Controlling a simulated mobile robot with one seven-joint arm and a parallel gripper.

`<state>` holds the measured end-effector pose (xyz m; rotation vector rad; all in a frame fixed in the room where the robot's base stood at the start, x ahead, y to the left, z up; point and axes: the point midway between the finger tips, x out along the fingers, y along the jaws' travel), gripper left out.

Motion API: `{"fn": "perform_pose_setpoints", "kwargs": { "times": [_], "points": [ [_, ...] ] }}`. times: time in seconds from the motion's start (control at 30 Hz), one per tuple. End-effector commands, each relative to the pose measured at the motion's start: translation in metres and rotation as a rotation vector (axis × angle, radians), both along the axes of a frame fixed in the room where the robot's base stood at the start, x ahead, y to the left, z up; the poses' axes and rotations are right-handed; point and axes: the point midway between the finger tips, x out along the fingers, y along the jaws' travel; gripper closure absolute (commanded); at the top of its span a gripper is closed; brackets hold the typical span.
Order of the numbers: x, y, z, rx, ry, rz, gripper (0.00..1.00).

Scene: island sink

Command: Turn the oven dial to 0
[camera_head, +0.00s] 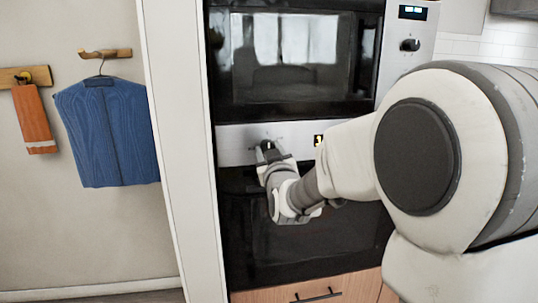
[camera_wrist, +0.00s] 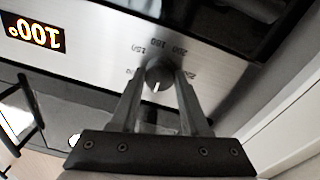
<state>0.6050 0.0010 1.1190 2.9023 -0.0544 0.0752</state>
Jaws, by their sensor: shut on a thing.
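The oven dial (camera_wrist: 158,77) is a small round dark knob with a white mark, set on the silver control panel (camera_wrist: 110,35). In the wrist view the mark points down the picture, toward my gripper's body. Printed numbers such as 150, 180 and 200 curve around the knob. My gripper (camera_wrist: 160,84) is shut on the dial, one finger on each side. In the head view my gripper (camera_head: 267,148) is at the left part of the lower oven's panel (camera_head: 235,140) and mostly hides the dial. A lit display (camera_wrist: 34,35) seems to read 100°.
An upper oven (camera_head: 290,60) with another knob (camera_head: 409,45) is above the panel. The dark lower oven door (camera_head: 300,250) is below it, over a wooden drawer (camera_head: 315,290). A blue garment (camera_head: 107,135) hangs on the left wall.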

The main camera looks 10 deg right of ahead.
Motion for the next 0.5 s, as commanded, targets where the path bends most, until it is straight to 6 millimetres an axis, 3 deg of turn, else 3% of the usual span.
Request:
{"fn": "perform_pose_setpoints", "kwargs": {
  "times": [0.33, 0.37, 0.5],
  "points": [
    [0.0002, -0.0005, 0.0011, -0.004, -0.002, -0.001, 1.00],
    [0.0002, -0.0004, 0.0010, -0.004, -0.002, -0.001, 0.49],
    [0.0002, -0.0003, 0.0007, -0.004, -0.001, -0.001, 0.24]
  ]
}}
